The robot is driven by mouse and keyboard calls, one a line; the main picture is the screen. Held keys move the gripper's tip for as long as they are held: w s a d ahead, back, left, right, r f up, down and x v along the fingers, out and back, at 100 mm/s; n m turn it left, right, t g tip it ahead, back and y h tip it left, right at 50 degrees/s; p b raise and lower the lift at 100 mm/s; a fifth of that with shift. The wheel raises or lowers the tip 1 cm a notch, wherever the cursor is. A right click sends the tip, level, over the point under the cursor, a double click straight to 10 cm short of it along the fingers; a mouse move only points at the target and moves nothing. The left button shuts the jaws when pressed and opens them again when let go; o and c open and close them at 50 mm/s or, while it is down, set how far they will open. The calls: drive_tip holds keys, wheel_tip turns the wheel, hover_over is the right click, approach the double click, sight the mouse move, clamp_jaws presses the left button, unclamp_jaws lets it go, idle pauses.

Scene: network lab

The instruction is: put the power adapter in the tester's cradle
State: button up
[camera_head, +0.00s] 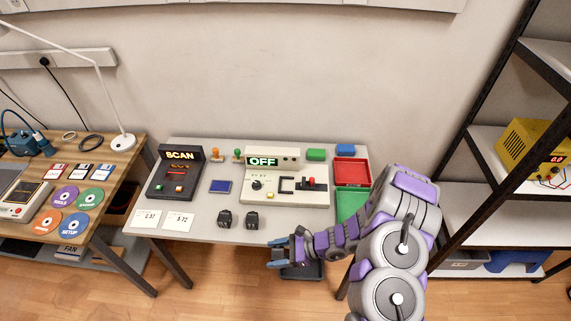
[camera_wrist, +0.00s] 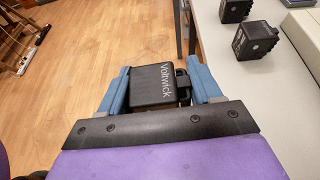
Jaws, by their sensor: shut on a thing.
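My gripper (camera_head: 277,253) is at the front edge of the white table, left of my arm links. In the wrist view my gripper (camera_wrist: 161,78) is shut on a black power adapter (camera_wrist: 152,88) marked "Voltwick", with one blue finger on each side. The held adapter is hard to make out in the head view. The beige tester (camera_head: 300,199) stands at the table's middle with a lit "OFF" display, a knob and a red-topped part. A dark-outlined recess (camera_head: 287,185), perhaps the cradle, looks empty. My gripper is in front of the tester, apart from it.
Two more black adapters (camera_head: 225,218) (camera_head: 252,219) stand in front of the tester. A black SCAN unit (camera_head: 175,175) is at left. Red (camera_head: 351,158) and green (camera_head: 340,211) trays are at right. A dark bin (camera_head: 312,272) is below the front edge.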

drive_tip(key=w+d+r+m+t+h, duration=0.1)
drive_tip(key=w+d+r+m+t, duration=0.3)
drive_tip(key=w+r, duration=0.45)
drive_tip(key=w+d+r+m+t+h, duration=0.1)
drive_tip(key=w+d+r+m+t, duration=0.25)
drive_tip(key=w+r, duration=0.55)
drive_tip(key=d+r+m+t+h, duration=0.2)
drive_tip(key=d+r, duration=0.3)
drive_tip(key=r, duration=0.5)
drive_tip(key=w+d+r+m+t+h, duration=0.1)
drive_tip(key=d+r+m+t+h, duration=0.2)
drive_tip(key=r, duration=0.8)
drive_tip(key=d+m+h, duration=0.2)
drive_tip(key=d, duration=0.1)
drive_tip(key=shift+w+r+t+b, duration=0.25)
drive_tip(key=shift+w+t+b, duration=0.05)
drive_tip(key=shift+t+b, duration=0.05)
